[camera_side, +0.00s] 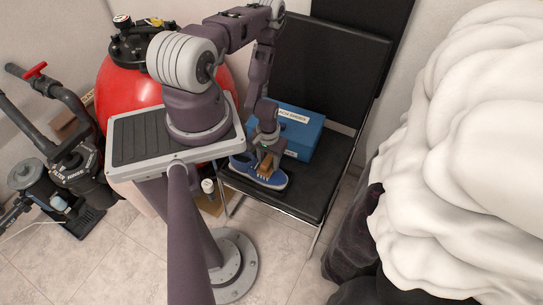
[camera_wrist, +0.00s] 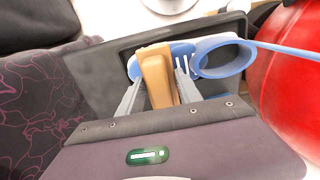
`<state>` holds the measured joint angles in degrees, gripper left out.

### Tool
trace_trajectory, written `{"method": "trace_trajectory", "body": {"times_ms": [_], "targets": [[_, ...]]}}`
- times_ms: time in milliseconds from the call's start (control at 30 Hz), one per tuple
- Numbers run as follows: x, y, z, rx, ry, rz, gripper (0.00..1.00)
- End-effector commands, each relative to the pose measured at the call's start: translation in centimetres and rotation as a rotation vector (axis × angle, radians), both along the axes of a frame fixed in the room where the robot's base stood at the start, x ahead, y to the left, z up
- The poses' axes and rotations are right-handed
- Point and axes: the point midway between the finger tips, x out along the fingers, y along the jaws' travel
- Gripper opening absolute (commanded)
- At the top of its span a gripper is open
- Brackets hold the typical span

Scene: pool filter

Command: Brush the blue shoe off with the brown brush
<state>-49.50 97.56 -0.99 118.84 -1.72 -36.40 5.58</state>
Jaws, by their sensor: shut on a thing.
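The blue shoe (camera_side: 274,182) rests on the black chair seat. The shoe also shows in the wrist view (camera_wrist: 133,68), with its white laces and round blue opening in sight. My gripper (camera_side: 266,156) is over the shoe. In the wrist view my gripper (camera_wrist: 155,95) is shut on the brown brush (camera_wrist: 155,68), which stands between the two grey fingers. The brush (camera_side: 265,168) is over the middle of the shoe and hides part of it. I cannot tell whether the brush touches the shoe.
A blue shoebox (camera_side: 298,134) stands on the chair (camera_side: 314,190) just behind the shoe. A large red tank (camera_side: 115,95) is at the left. A big white lumpy mass (camera_side: 465,150) fills the right side. The seat's front right is clear.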

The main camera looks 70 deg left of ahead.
Motion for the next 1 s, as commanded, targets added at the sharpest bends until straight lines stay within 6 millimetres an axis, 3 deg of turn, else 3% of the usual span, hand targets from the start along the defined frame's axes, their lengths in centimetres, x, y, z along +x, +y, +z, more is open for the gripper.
{"method": "trace_trajectory", "body": {"times_ms": [367,400,1000], "targets": [[-2.1,-2.1,0.5,0.0,-0.001,-0.001,0.03],[-2.1,-2.1,-0.6,0.0,-0.001,-0.001,0.03],[-2.0,-2.0,5.4,0.001,-0.001,-0.001,0.03]]}}
